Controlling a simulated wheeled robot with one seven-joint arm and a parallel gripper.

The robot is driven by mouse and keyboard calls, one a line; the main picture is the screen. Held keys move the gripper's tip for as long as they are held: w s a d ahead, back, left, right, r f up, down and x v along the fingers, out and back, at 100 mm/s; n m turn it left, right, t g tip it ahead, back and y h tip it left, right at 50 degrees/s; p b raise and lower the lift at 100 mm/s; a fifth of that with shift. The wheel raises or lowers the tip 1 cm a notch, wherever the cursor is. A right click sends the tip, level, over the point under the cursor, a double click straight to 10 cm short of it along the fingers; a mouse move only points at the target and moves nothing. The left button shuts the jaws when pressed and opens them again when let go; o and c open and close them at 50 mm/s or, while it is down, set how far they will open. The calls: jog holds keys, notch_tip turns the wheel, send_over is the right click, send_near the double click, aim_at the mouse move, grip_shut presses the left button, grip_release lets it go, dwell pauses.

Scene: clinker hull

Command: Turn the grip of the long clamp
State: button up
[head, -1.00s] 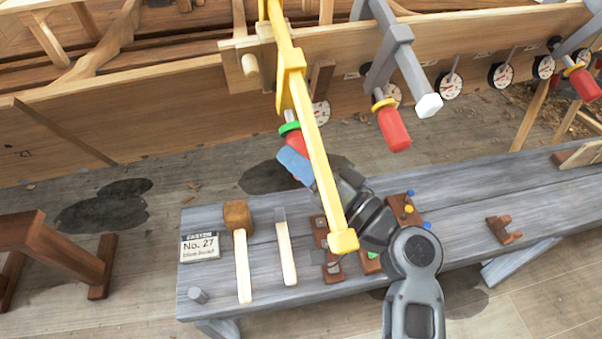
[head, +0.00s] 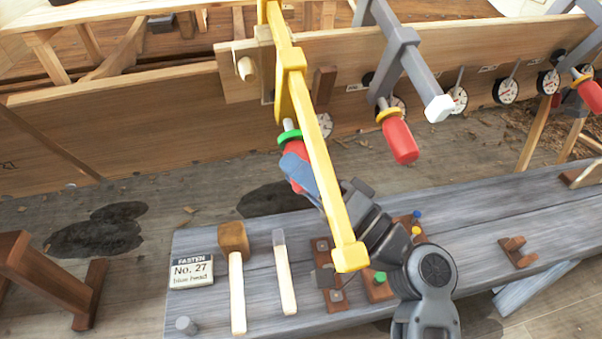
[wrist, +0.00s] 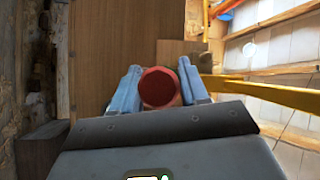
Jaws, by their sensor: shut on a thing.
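The long clamp (head: 322,168) is yellow and runs from the hull plank down toward the bench in the head view. Its red grip (head: 299,184), with a green collar (head: 289,137), hangs behind the yellow bar, which hides part of it. My gripper (head: 297,176) is shut on the red grip. In the wrist view the round end of the grip (wrist: 159,88) sits between the two blue fingers of my gripper (wrist: 158,92). The yellow bar (wrist: 270,94) passes at the right there.
Grey clamps with red grips (head: 400,141) stand to the right along the plank, with several dials (head: 507,90). The bench (head: 470,225) below holds a mallet (head: 234,242), a chisel-like tool (head: 284,270), a No. 27 card (head: 191,271) and brown blocks (head: 378,284).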

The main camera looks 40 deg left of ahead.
jog(key=o, duration=1)
jog(key=shift+c, duration=0.2)
jog(key=shift+d, duration=0.1)
jog(key=v, duration=0.7)
jog(key=shift+d+f+b, duration=0.15)
jog(key=shift+d+b, duration=0.15)
